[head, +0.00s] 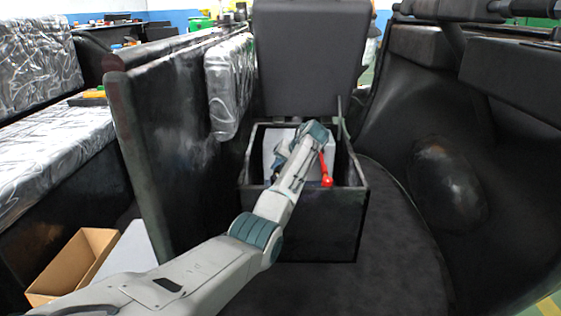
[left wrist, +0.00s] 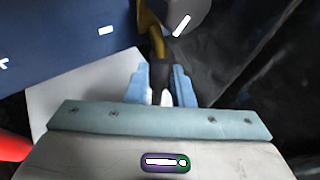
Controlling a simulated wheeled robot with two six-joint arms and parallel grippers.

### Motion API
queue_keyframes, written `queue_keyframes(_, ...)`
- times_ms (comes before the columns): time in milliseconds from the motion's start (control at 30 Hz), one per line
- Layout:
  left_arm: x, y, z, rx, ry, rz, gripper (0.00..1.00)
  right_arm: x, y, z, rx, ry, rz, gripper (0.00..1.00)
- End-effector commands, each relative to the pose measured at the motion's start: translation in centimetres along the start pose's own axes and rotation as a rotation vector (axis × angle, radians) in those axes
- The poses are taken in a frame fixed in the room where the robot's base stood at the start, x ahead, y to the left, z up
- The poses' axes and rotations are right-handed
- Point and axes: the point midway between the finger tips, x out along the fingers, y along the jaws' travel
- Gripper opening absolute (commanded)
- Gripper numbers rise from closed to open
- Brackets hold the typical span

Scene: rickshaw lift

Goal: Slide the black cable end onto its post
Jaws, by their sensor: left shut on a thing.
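My left gripper (left wrist: 160,84) has its two blue fingers closed around a dark piece, the black cable end (left wrist: 160,72), in the left wrist view. A yellow-brown part (left wrist: 150,38) runs up from the cable end; I cannot tell whether they touch. In the head view my left arm reaches into the open black box (head: 305,225), and its wrist hides most of the fingers. A pale battery-like block (head: 270,150) shows inside the box. The post is not clear in either view. My right gripper is in neither view.
A red cable part (head: 327,181) stands in the box, right of my arm; red also shows at the left edge of the wrist view. The raised seat lid (head: 310,55) stands behind the box. A dark side panel (head: 170,140) is at left, a cardboard box (head: 75,265) lower left.

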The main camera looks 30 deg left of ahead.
Motion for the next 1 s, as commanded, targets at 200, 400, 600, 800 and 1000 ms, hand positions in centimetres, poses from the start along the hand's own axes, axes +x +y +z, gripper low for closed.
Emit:
queue_keyframes(200, -0.1, 0.0, 0.1, 0.0, -0.004, 0.0, 0.0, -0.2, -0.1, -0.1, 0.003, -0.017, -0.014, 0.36)
queue_keyframes(400, 0.0, 0.1, 0.2, 0.001, -0.007, 0.0, 0.0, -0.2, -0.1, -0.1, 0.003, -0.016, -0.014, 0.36)
queue_keyframes(600, 0.0, 0.1, 0.1, 0.0, -0.005, 0.001, 0.43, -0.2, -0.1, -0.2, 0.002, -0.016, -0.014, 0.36)
queue_keyframes(800, -0.1, 0.0, 0.1, -0.001, -0.002, 0.0, 0.43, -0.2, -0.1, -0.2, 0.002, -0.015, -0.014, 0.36)
queue_keyframes(1000, -2.0, -0.1, -0.1, -0.001, 0.002, 0.002, 0.43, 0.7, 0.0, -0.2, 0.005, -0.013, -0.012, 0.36)
